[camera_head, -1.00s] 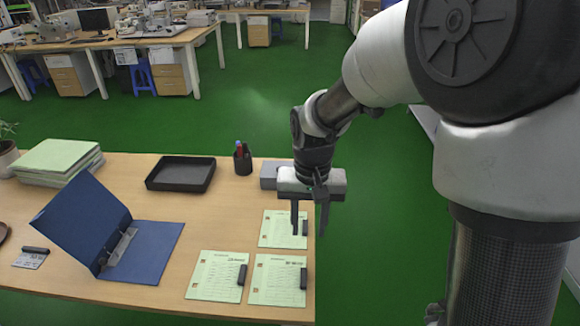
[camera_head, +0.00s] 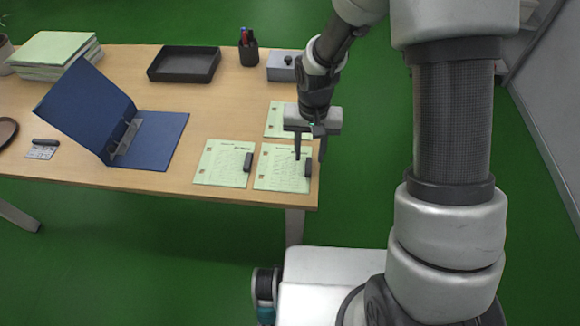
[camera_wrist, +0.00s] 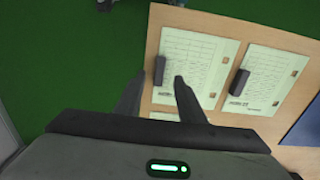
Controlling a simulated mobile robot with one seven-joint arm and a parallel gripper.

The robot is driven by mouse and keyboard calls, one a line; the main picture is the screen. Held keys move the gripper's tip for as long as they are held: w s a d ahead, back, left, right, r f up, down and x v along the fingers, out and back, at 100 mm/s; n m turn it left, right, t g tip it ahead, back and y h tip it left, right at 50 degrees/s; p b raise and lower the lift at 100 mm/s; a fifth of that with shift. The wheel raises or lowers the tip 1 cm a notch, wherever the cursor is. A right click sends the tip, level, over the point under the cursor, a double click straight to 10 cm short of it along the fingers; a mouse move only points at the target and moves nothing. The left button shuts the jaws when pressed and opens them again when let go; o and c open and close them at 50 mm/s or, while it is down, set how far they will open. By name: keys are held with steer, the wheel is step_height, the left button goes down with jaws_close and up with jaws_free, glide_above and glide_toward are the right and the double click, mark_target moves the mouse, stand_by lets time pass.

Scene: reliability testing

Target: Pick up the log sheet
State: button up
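Three pale green printed sheets lie on the desk: one front left (camera_head: 220,165), one front right (camera_head: 278,170) and one behind (camera_head: 278,118), partly hidden by my arm. Each front sheet has a small black block at its right edge, one on the left sheet (camera_head: 247,162) and one on the right sheet (camera_head: 308,168). My gripper (camera_head: 309,157) points down, open and empty, over the right edge of the front right sheet. In the wrist view, its fingers (camera_wrist: 157,80) are apart near that sheet (camera_wrist: 198,65) and its black block (camera_wrist: 159,70). Contact cannot be told.
An open blue binder (camera_head: 150,140) stands left of the sheets. A black tray (camera_head: 184,64), a pen cup (camera_head: 248,50) and a grey box (camera_head: 284,66) are at the back. A paper stack (camera_head: 55,55) is back left. The desk's right edge is close to my gripper.

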mark_target(309, 165)
step_height(309, 165, down, 5)
steer(key=shift+w+r, duration=0.1)
steer(key=shift+r, duration=0.05)
steer(key=shift+c, duration=0.2)
jaws_close()
steer(key=shift+r, duration=0.1)
